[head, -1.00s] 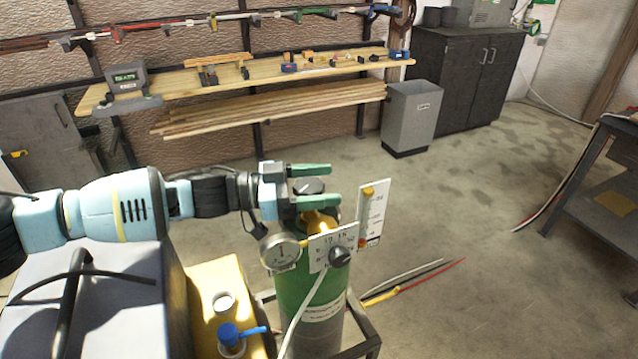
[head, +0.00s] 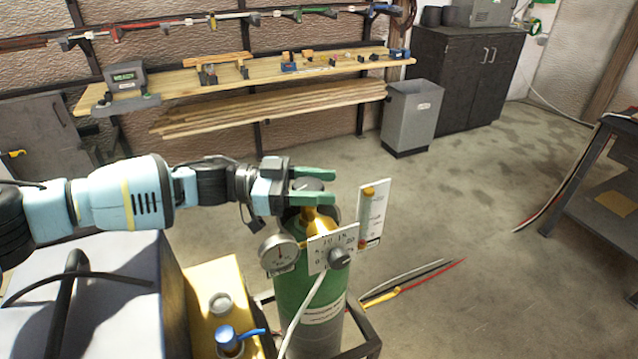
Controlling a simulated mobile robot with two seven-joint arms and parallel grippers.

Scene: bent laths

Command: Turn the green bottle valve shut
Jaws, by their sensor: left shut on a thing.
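The green bottle (head: 308,312) stands upright in a dark frame at the lower middle of the head view, with a brass valve body (head: 318,221) on top. The dark valve knob (head: 308,185) sits above the brass and is partly hidden by the fingers. My left gripper (head: 314,187) reaches in from the left, level with the knob. Its two green fingers are shut on the knob, one on the far side and one on the near side. My right gripper is not in view.
A round gauge (head: 280,254), a white scale plate (head: 332,247) with a dark knob and an upright flow tube (head: 372,214) crowd the valve. A yellow box (head: 205,285) with a blue-handled tap stands left of the bottle. The floor to the right is mostly clear.

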